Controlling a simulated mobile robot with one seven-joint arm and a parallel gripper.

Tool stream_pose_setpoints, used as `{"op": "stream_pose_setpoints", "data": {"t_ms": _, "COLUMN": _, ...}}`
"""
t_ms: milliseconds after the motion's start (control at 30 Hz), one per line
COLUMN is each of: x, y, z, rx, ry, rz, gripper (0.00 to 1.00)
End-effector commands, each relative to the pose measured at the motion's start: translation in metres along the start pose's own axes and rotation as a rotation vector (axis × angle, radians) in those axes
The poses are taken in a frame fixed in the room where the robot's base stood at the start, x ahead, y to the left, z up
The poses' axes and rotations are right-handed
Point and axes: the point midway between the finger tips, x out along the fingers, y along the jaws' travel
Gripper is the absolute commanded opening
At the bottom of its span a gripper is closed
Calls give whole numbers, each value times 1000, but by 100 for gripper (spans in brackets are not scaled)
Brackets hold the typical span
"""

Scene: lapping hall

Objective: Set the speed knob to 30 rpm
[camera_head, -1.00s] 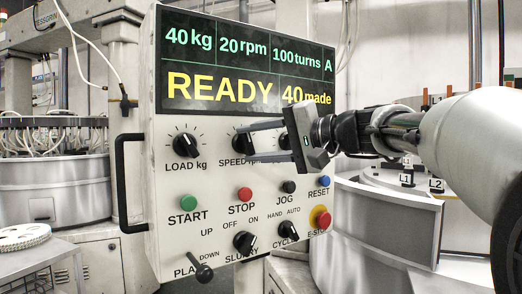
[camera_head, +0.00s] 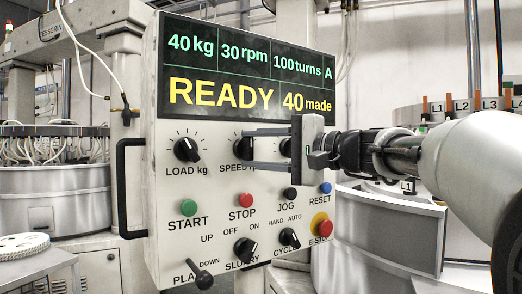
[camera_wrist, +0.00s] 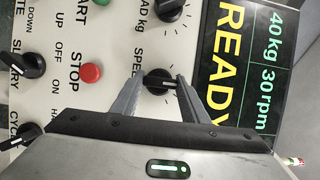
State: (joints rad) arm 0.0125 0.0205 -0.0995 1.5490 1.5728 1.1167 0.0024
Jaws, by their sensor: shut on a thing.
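The speed knob (camera_wrist: 158,83) is black and round with a pale pointer line. In the wrist view it sits between the two fingers of my gripper (camera_wrist: 160,84), which is shut on it. In the head view my gripper (camera_head: 246,148) reaches in from the right, and its fingers partly hide the speed knob (camera_head: 241,147) and its label. The display (camera_head: 248,75) reads 40 kg, 30 rpm, 100 turns A, READY and 40 made.
The load knob (camera_head: 187,149) is to the left of the speed knob. Below are the green START (camera_head: 188,207), red STOP (camera_head: 246,199) and red E-STOP (camera_head: 320,224) buttons. A black handle (camera_head: 123,187) runs down the panel's left side.

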Motion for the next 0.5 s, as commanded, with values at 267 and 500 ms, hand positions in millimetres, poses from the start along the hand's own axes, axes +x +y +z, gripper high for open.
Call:
{"op": "stream_pose_setpoints", "data": {"t_ms": 267, "x": 0, "y": 0, "z": 0, "rx": -1, "ry": 1, "rz": 1, "gripper": 59}}
{"op": "stream_pose_setpoints", "data": {"t_ms": 500, "x": -1, "y": 0, "z": 0, "rx": -1, "ry": 1, "rz": 1, "gripper": 59}}
